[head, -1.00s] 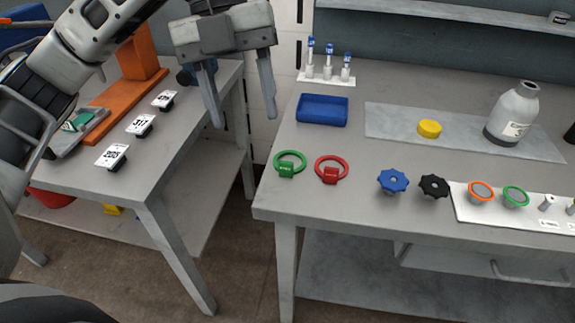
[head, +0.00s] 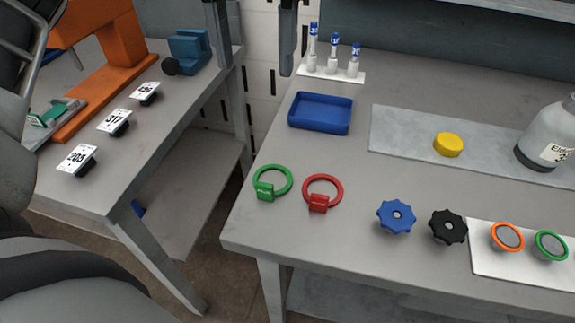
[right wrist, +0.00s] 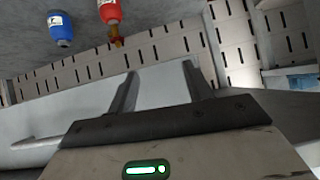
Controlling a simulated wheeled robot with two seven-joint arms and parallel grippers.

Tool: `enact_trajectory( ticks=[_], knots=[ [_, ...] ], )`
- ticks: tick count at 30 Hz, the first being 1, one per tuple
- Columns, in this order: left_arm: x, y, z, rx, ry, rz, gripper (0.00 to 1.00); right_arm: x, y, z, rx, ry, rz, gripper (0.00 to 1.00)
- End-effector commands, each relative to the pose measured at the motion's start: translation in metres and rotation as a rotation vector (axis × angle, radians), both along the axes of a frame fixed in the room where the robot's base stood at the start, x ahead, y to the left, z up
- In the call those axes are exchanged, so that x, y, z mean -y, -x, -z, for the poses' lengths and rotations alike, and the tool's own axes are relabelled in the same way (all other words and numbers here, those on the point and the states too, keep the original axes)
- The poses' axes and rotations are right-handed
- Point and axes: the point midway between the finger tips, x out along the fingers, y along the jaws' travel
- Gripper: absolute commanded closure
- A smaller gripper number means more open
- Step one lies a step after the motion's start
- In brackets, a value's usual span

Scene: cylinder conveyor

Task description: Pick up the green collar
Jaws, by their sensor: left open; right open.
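The green collar (head: 265,190), a ring with a small block on its front, lies on the grey table near its left front corner in the head view. The red collar (head: 318,203) of the same shape lies just right of it, apart from it. My left gripper (head: 256,70) is at the top of the head view, its two fingers pointing down and spread with nothing between them. It is above and behind the green collar in the picture, not touching it. My right gripper (right wrist: 159,70) shows in the right wrist view, open and empty, away from the collars.
A blue tray (head: 320,112) and a white vial rack (head: 330,76) stand behind the collars. A blue knob (head: 396,216) and a black knob (head: 448,227) lie to the right. The side table (head: 120,180) at left holds number tags. The table around the green collar is clear.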

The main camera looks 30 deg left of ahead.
Motion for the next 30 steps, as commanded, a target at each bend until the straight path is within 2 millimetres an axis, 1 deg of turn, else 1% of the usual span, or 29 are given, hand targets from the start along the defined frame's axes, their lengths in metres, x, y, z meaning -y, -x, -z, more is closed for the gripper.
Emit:
enact_trajectory(
  ticks=[1, 5, 9, 11, 20, 30],
  knots=[
    [0.000, 0.000, 0.018, -0.001, 0.000, 0.000, 0.47, -0.001, -0.002, 0.010, 0.012, -0.010, 0.001, 0.49],
    [0.000, 0.000, 0.037, -0.001, 0.000, 0.000, 0.47, -0.004, -0.005, 0.015, 0.029, -0.038, 0.004, 0.49],
    [0.000, 0.000, 0.055, -0.001, 0.000, -0.001, 0.47, -0.008, 0.003, 0.028, 0.011, -0.065, 0.008, 0.49],
    [0.000, 0.000, 0.063, -0.001, 0.000, -0.001, 0.47, -0.009, 0.004, 0.032, 0.012, -0.075, 0.009, 0.49],
    [0.000, 0.000, 0.089, -0.004, 0.001, -0.001, 0.47, -0.014, -0.001, 0.028, 0.040, -0.112, 0.011, 0.49],
    [-0.001, 0.002, 0.157, -0.005, -0.001, -0.001, 0.47, -0.014, 0.003, 0.033, 0.039, -0.112, 0.010, 0.49]
  ],
)
